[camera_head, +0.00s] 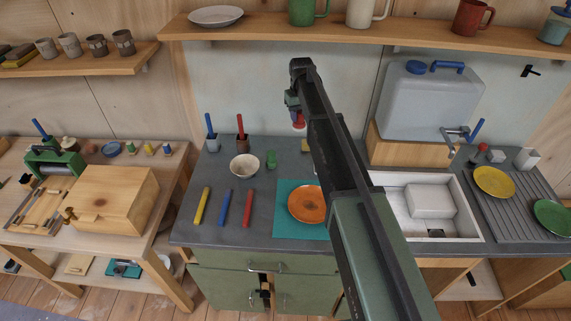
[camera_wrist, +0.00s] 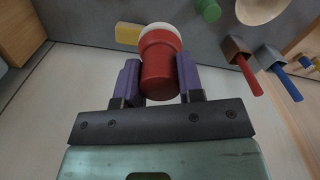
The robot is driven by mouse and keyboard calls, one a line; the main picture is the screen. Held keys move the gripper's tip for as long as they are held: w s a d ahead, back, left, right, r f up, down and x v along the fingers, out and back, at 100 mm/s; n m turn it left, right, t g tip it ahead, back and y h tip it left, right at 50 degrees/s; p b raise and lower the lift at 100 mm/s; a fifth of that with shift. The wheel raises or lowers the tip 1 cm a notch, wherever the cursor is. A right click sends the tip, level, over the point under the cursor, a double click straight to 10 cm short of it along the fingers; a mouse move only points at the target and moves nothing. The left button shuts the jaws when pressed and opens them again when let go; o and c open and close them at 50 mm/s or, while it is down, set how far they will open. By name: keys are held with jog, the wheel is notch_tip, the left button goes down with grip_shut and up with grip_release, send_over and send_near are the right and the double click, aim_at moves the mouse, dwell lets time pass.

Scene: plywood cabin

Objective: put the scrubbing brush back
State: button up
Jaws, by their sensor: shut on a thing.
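My gripper (camera_head: 297,112) is raised above the back of the grey counter, in front of the pale wall panel. In the wrist view my gripper (camera_wrist: 160,80) is shut, its two purple fingers on either side of a red round-bodied thing (camera_wrist: 161,72) with a pale rim at its far end. This looks like the scrubbing brush; its bristles cannot be made out. In the head view the red thing (camera_head: 299,121) shows small below the gripper, clear of the counter. A yellow block (camera_wrist: 128,33) lies on the counter beyond it, partly hidden.
An orange plate (camera_head: 306,204) lies on a teal mat. A shelf (camera_head: 270,29) runs above. The sink (camera_head: 464,217) and water tank (camera_head: 428,104) are right.

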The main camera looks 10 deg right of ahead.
jog(key=f+b, duration=2)
jog(key=shift+d+f, duration=0.2)
jog(key=shift+f, duration=0.05)
jog(key=shift+s+r, duration=0.1)
jog(key=shift+r, duration=0.2)
jog(key=shift+f, duration=0.3)
jog(key=o, duration=0.9)
jog(key=shift+r, duration=0.1)
notch_tip(320, 180, up, 13)
jog(key=p, duration=1.3)
jog(key=s, duration=1.2)
jog(key=s+m, duration=0.1)
jog(key=s, duration=1.1)
jog(key=s+m, duration=0.1)
jog(key=s, duration=1.1)
jog(key=shift+s+f+b, duration=0.1)
jog(key=shift+f+b, duration=0.2)
jog(key=shift+b, duration=0.1)
